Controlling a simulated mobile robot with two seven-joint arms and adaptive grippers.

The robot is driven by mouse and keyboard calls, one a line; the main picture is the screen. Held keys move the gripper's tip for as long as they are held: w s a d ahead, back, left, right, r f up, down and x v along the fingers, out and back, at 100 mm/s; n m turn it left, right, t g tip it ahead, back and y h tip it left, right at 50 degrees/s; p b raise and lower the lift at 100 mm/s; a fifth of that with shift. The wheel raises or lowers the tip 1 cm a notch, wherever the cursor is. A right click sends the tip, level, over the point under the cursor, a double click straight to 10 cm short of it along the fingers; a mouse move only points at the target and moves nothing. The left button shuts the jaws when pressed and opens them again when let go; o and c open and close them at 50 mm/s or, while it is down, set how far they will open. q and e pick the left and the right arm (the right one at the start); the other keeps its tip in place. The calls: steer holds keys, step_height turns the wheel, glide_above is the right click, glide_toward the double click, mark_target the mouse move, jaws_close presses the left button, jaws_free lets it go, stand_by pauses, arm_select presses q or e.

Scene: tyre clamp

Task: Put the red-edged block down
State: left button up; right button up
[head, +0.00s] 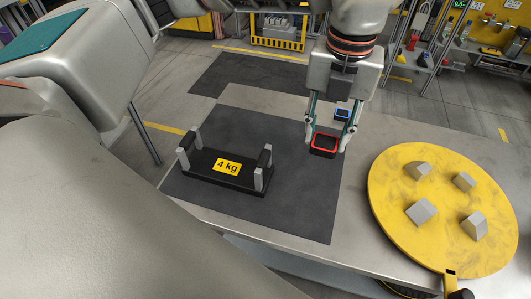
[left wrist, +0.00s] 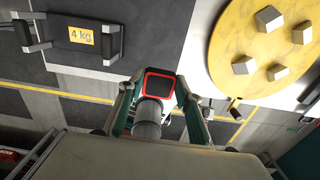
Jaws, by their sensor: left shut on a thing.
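The red-edged block (head: 324,143) is a small dark block with a bright red rim around its top. My left gripper (head: 328,137) is shut on it, with one finger on each side, over the right part of the dark mat (head: 290,212). In the left wrist view the red-edged block (left wrist: 159,86) sits between the fingertips of my left gripper (left wrist: 155,88). I cannot tell whether its underside touches the mat. My right gripper is in neither view.
A black 4 kg weight (head: 213,174) with grey posts and handles lies to the left on the mat. A yellow round plate (head: 388,190) with several grey blocks is at the right. The mat's front right is clear.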

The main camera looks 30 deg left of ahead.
mark_target(310, 198)
arm_select(q)
step_height(310, 198, down, 20)
steer(key=shift+r, duration=0.1)
stand_by(0.6)
steer(key=shift+f, duration=0.25)
steer(key=o, duration=1.1)
step_height(310, 198, up, 12)
steer(key=shift+r, duration=0.2)
